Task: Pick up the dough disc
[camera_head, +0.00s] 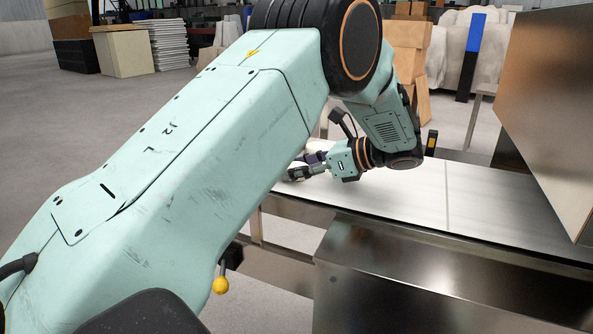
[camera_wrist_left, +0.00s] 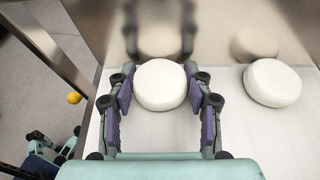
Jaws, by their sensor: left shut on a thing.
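My left gripper (camera_head: 303,170) hangs low over the pale conveyor belt (camera_head: 420,190) in the head view, small and partly hidden by my own arm. In the left wrist view, its two purple-padded fingers (camera_wrist_left: 160,95) are shut on a round white dough disc (camera_wrist_left: 160,84), one finger on each side. I cannot tell whether the disc touches the belt. The head view does not clearly show this disc. At the lower left of the wrist view, jointed teal and dark parts look like my right gripper (camera_wrist_left: 52,145); its jaws are unclear.
A second dough disc (camera_wrist_left: 272,82) lies on the belt to the right in the wrist view, beside a shiny metal wall (camera_wrist_left: 215,30). A lever with a yellow knob (camera_head: 220,285) stands near the belt's front. A large metal housing (camera_head: 545,100) stands at right.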

